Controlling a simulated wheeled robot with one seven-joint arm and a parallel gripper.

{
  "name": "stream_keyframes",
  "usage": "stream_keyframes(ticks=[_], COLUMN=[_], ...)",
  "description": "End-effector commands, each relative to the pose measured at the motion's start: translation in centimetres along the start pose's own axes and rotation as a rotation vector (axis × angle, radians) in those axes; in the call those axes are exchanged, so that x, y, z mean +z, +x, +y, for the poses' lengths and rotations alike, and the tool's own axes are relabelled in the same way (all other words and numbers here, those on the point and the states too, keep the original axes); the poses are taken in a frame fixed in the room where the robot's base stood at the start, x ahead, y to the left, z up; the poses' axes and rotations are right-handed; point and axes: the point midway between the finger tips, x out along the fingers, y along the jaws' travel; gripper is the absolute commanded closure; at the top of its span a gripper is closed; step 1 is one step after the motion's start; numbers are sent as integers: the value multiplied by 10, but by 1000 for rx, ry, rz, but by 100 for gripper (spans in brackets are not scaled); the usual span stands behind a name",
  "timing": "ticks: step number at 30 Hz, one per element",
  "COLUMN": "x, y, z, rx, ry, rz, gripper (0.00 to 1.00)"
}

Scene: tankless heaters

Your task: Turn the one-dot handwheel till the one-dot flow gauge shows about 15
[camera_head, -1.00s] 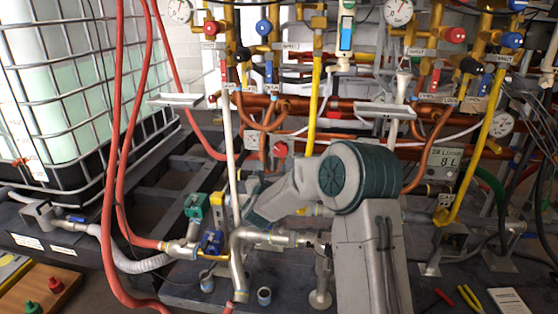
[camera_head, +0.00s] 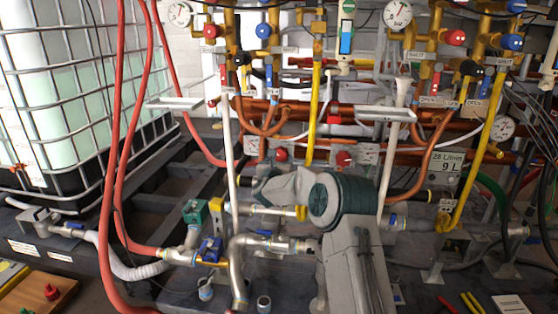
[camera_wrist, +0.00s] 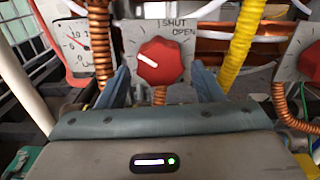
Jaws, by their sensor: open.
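A red handwheel (camera_wrist: 161,62) with a white pointer line sits on a grey plate marked SHUT and OPEN, in the middle of the wrist view. The pointer aims to the upper left. My gripper (camera_wrist: 160,78) is open, with one finger on each side of the handwheel; I cannot tell whether they touch it. No dot marks are legible. In the head view a red handwheel (camera_head: 282,155) shows just above my arm, which hides my gripper.
A second red handwheel (camera_wrist: 312,62) is at the right edge of the wrist view. A copper pipe (camera_wrist: 100,40) and a yellow pipe (camera_wrist: 243,45) flank the plate closely. A red hose (camera_head: 112,150) hangs at left.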

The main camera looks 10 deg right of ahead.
Motion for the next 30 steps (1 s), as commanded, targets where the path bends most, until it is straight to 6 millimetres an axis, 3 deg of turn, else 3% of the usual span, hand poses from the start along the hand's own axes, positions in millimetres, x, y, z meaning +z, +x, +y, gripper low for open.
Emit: stream_keyframes(ticks=[6,17,21,30], x=[0,0,0,0], y=[16,19,19,19], z=[1,0,0,1], rx=[1,1,1,2], ry=[-1,-1,-1,-21], rz=[0,0,0,0], gripper=[39,39,72,71])
